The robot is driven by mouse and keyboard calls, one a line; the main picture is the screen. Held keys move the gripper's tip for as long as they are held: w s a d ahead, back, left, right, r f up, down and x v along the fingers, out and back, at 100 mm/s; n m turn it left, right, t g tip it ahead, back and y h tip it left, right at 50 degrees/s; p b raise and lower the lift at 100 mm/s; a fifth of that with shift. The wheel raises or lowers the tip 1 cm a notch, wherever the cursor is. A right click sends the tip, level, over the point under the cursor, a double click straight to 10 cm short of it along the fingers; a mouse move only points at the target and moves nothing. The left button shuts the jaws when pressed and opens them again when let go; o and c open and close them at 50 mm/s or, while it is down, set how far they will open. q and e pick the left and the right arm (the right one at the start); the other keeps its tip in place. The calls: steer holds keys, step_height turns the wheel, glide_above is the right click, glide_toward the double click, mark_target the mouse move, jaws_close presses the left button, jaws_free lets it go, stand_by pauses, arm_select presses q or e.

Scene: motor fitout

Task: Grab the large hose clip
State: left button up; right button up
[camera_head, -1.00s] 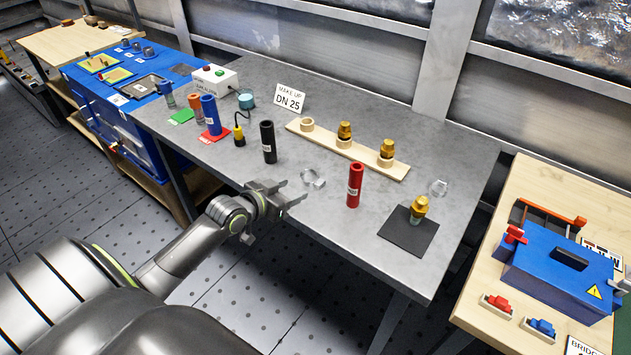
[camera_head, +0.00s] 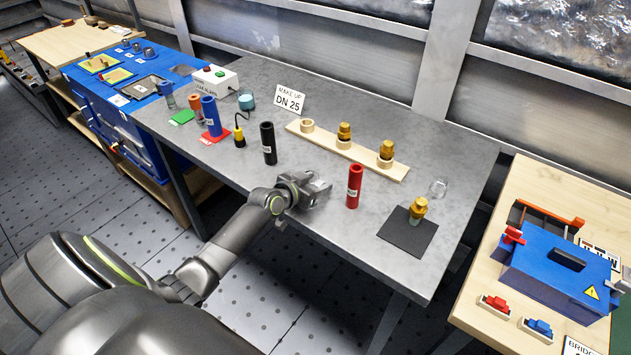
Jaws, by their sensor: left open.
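My left gripper (camera_head: 321,185) is open, over the grey table between the black hose and the red hose. The silvery hose clip at this spot is mostly hidden by the gripper, so I cannot tell whether the fingers are around it or above it. Another clear or silvery hose clip (camera_head: 438,187) lies at the right of the table, behind the dark mat. I cannot judge the two clips' sizes for certain. My right gripper is not in view.
A red hose (camera_head: 354,187) stands close right of the gripper, a black hose (camera_head: 268,143) to its left. A wooden rack (camera_head: 365,163) with brass fittings lies behind. A brass fitting (camera_head: 418,209) stands on the dark mat (camera_head: 405,238). The table's front edge is near my arm.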

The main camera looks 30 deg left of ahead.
arm_select(q)
steer(key=shift+w+f, duration=0.1)
steer(key=shift+w, duration=0.15)
steer(key=c, duration=1)
